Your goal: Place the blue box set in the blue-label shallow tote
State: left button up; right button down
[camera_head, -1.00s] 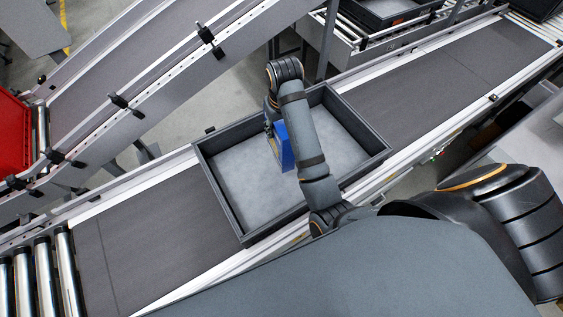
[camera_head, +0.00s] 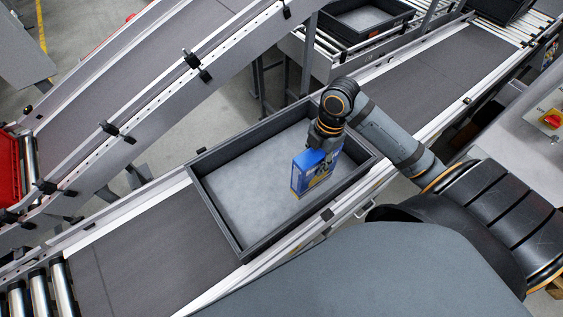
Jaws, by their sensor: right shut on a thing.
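The blue box set (camera_head: 314,172) is a blue carton with a printed yellow and white face. It stands roughly upright over the right part of a shallow dark grey tote (camera_head: 218,214) with a pale grey floor. My right gripper (camera_head: 322,146) is shut on the top of the box and partly hidden by its own wrist. I cannot tell whether the box's bottom touches the tote floor. No blue label shows on the tote's visible walls. My left gripper is not in view.
The tote rests on a dark conveyor belt (camera_head: 140,255) with light side rails. Another dark tote (camera_head: 365,22) stands on rollers at the back. A red bin (camera_head: 8,165) is at the left edge. The left part of the near tote is empty.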

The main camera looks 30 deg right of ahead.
jog(key=shift+w+f, duration=0.2)
jog(key=shift+w, duration=0.1)
jog(key=w+a+f, duration=0.3)
jog(key=w+f, duration=0.9)
jog(key=w, duration=0.1)
jog(key=shift+a+f+p, duration=0.2)
jog(key=shift+f+p, duration=0.2)
jog(key=shift+f, duration=0.1)
jog(key=c, duration=0.8)
grip_release()
jog(key=shift+o, duration=0.2)
